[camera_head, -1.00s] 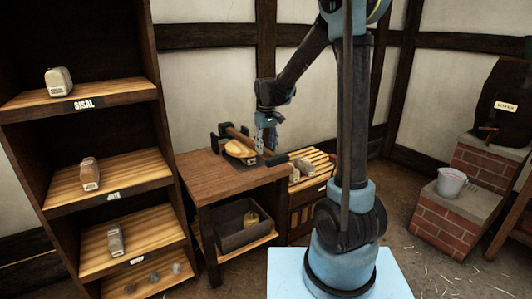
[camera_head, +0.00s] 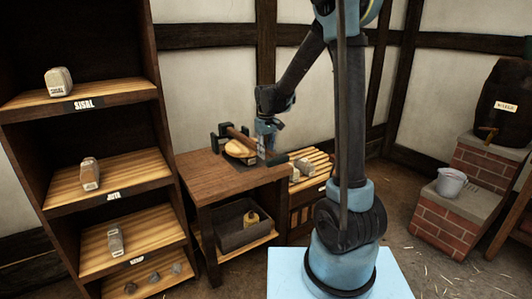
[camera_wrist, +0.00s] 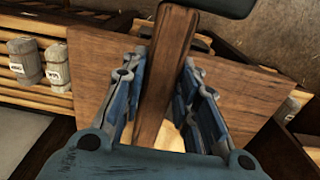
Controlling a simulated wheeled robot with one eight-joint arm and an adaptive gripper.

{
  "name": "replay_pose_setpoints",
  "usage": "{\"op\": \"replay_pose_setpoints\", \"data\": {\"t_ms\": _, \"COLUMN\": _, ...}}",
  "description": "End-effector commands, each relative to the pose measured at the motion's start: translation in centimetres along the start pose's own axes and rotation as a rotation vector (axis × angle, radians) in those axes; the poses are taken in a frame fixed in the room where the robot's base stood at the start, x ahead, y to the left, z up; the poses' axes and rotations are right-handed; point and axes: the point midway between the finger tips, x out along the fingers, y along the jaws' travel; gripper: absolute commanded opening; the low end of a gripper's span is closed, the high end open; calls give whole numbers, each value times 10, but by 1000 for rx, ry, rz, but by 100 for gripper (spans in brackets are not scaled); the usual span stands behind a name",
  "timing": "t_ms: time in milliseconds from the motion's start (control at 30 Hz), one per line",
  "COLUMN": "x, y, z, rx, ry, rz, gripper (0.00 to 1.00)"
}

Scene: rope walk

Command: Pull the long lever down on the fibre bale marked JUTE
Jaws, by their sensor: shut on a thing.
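My gripper (camera_head: 266,142) is at the right side of a press on the small wooden table (camera_head: 205,168). In the wrist view my gripper (camera_wrist: 160,68) has its two blue fingers on either side of a long wooden lever (camera_wrist: 170,48) and is shut on it. The lever has a dark end at the top of that view. A tan, rounded bale (camera_head: 236,148) lies in the press, left of my gripper. Any mark on this bale is unreadable. A brown bale (camera_head: 90,174) stands on the shelf labelled JUTE (camera_head: 113,196).
A tall shelf unit at left holds a bale (camera_head: 58,81) above the SISAL label and a grey bale (camera_head: 115,240) lower down. Small bales stand on a slatted stand (camera_head: 318,158) right of the table. A bin (camera_head: 238,226) sits below. A bucket (camera_head: 451,182) and a barrel (camera_head: 506,102) are at right.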

Motion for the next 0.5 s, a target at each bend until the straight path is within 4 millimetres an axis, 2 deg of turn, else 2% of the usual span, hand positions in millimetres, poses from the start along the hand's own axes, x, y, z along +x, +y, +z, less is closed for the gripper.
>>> {"op": "replay_pose_setpoints", "data": {"t_ms": 300, "x": 20, "y": 1, "z": 3, "rx": 1, "ry": 54, "rz": 1, "gripper": 0}}
{"op": "replay_pose_setpoints", "data": {"t_ms": 500, "x": 21, "y": 1, "z": 3, "rx": 1, "ry": 56, "rz": 1, "gripper": 0}}
